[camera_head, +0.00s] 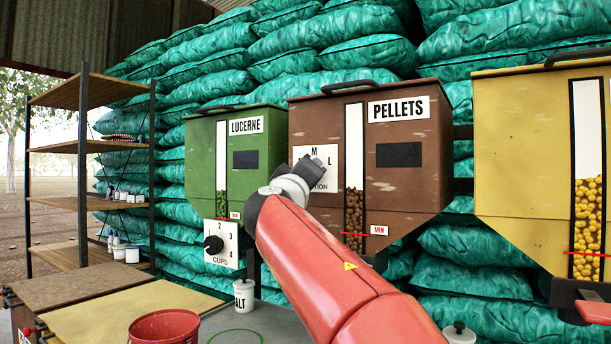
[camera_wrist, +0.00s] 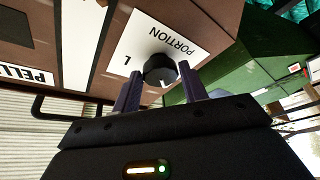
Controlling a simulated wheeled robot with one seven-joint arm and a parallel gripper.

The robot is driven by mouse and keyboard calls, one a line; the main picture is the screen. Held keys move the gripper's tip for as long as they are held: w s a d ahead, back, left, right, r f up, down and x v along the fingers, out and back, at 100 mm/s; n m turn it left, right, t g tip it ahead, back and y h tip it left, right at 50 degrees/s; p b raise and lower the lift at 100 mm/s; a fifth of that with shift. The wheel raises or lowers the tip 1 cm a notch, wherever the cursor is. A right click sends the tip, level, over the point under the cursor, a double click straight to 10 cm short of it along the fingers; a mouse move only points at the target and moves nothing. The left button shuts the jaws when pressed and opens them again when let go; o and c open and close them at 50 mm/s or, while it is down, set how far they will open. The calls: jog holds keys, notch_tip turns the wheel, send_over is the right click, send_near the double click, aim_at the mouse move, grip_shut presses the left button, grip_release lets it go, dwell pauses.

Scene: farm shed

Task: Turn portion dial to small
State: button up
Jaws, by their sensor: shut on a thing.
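The portion dial (camera_wrist: 158,68) is a black round knob with a pale mark, on a white plate (camera_wrist: 140,46) lettered PORTION. In the head view the plate (camera_head: 331,153) is on the front of the brown PELLETS bin (camera_head: 420,165), with M and L showing; my wrist hides the dial and the plate's left part. My gripper (camera_wrist: 159,73) has a dark finger on each side of the dial and is shut on it. The pale mark points toward the bottom of the wrist view; which letter it faces cannot be told.
The green LUCERNE bin (camera_head: 258,185) with its CUPS dial (camera_head: 213,245) stands just left; a yellow bin (camera_head: 520,150) stands right. A bench holds a red bucket (camera_head: 164,326) and a white salt pot (camera_head: 243,294). Shelves (camera_head: 85,203) stand far left.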

jog(key=shift+d+r+n+y+p, duration=0.15)
jog(key=shift+n+y+p, duration=0.6)
jog(key=shift+n, duration=0.75)
jog(key=o, duration=0.9)
jog(key=b+v, duration=0.2)
jog(key=v, duration=0.6)
jog(key=shift+b, duration=0.4)
jog(key=shift+r, duration=0.1)
